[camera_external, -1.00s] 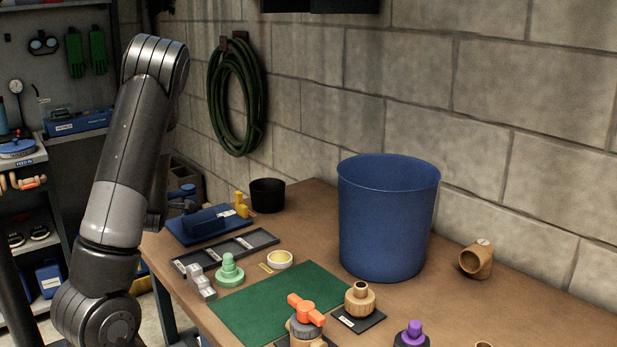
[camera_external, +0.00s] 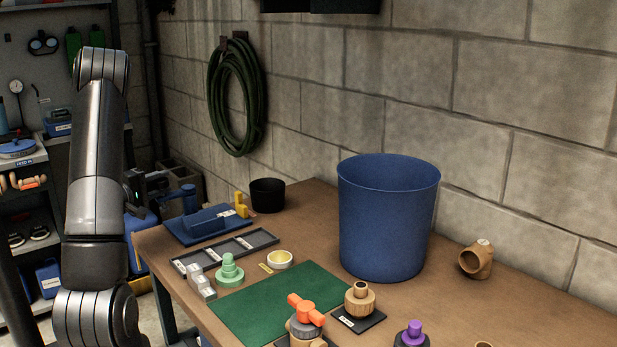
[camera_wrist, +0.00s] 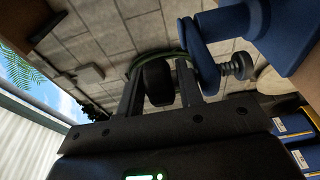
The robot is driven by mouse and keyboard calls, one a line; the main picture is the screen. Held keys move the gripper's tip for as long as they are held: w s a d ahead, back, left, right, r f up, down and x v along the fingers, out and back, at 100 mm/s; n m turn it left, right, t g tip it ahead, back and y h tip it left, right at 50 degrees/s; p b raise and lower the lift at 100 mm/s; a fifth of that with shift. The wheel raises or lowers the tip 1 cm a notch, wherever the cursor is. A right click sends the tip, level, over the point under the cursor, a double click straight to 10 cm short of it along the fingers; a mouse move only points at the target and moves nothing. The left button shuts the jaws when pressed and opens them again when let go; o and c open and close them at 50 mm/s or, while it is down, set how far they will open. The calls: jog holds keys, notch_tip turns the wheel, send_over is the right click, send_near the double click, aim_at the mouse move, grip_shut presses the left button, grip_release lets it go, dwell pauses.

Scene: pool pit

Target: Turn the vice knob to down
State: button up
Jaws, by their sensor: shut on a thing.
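The blue vice (camera_external: 200,226) stands at the far left end of the workbench. Its blue arm also shows in the wrist view (camera_wrist: 203,58), next to a grey screw end (camera_wrist: 240,66). A black round knob (camera_wrist: 158,84) sits between the two dark fingers of my gripper (camera_wrist: 163,76), which is shut on it. In the external view my gripper (camera_external: 160,182) is small and dark at the bench's left end, beside the vice, partly hidden by my arm. The exact turn of the knob cannot be read.
A black cup (camera_external: 268,195) stands close to the vice. A dark divided tray (camera_external: 226,252), a green mat (camera_external: 275,300), a green knob (camera_external: 230,272) and a large blue bucket (camera_external: 388,225) occupy the bench (camera_external: 330,198). A block wall runs behind it.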

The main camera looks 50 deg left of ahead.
jog(key=shift+o, duration=0.2)
jog(key=m+h, duration=0.1)
jog(key=h, duration=0.1)
jog(key=m+h, duration=0.3)
jog(key=h, duration=0.1)
jog(key=shift+a+r+h, duration=0.2)
jog(key=shift+r+h, duration=0.2)
jog(key=shift+o, duration=0.4)
jog(key=shift+w+d+m+g+h, duration=0.1)
jog(key=shift+m+g+h, duration=0.3)
jog(key=shift+m+h, duration=1.4)
jog(key=shift+h, duration=0.3)
jog(key=o, duration=0.6)
jog(key=shift+d+f, duration=0.1)
jog(key=shift+f, duration=0.05)
